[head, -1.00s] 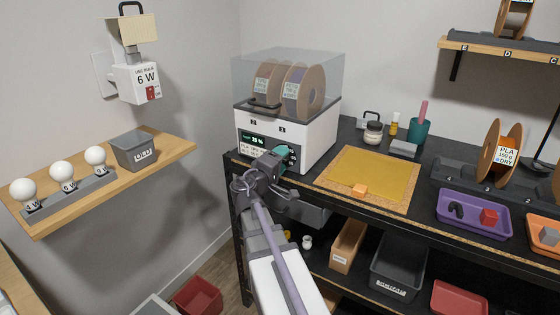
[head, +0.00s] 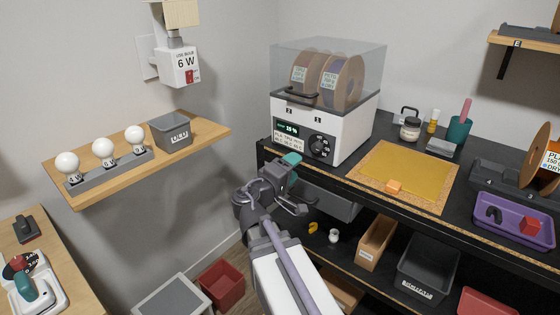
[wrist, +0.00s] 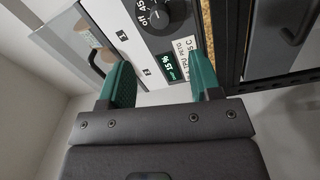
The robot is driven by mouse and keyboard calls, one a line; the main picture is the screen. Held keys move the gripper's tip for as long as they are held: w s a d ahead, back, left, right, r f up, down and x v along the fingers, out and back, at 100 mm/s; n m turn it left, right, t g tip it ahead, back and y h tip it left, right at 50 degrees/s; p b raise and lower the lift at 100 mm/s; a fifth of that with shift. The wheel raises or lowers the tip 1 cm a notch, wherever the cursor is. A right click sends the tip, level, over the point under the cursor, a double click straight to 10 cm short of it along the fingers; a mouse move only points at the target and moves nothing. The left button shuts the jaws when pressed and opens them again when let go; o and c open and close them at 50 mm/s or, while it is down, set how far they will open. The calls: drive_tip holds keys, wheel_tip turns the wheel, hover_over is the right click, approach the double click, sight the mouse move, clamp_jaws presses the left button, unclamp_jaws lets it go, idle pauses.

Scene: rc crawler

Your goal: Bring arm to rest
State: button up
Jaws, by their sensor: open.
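My gripper (head: 292,182) is at the end of my arm, in front of the black workbench and below the white spool dryer (head: 325,128). In the wrist view its two green fingers (wrist: 163,75) stand apart with nothing between them. The dryer's green display (wrist: 169,66) and black knob (wrist: 152,12) show beyond the fingers. The gripper is apart from the dryer's front. The dryer has a clear lid with two spools (head: 326,78) inside.
A wooden shelf (head: 215,131) on the left holds bulbs and a grey bin (head: 171,132). Bins stand on the lower shelf. A red bin (head: 221,284) is on the floor.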

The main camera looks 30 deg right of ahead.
drive_tip(key=s+a+f+m+g+y, duration=0.35)
drive_tip(key=f+y, duration=0.35)
drive_tip(key=f, duration=0.4)
drive_tip(key=s+a+f+n+g+y, duration=0.15)
drive_tip(key=a+f+y, duration=0.3)
drive_tip(key=a, duration=0.45)
drive_tip(key=s+a+f+g+y, duration=0.1)
drive_tip(key=s+a+f+y, duration=0.15)
drive_tip(key=a+y, duration=0.5)
drive_tip(key=a+r+h+p, duration=0.1)
drive_tip(key=a+r+p, duration=0.3)
drive_tip(key=r+p, duration=0.8)
drive_tip(key=shift+w+a+r+n+p, duration=0.15)
drive_tip(key=shift+w+r+n+p, duration=0.15)
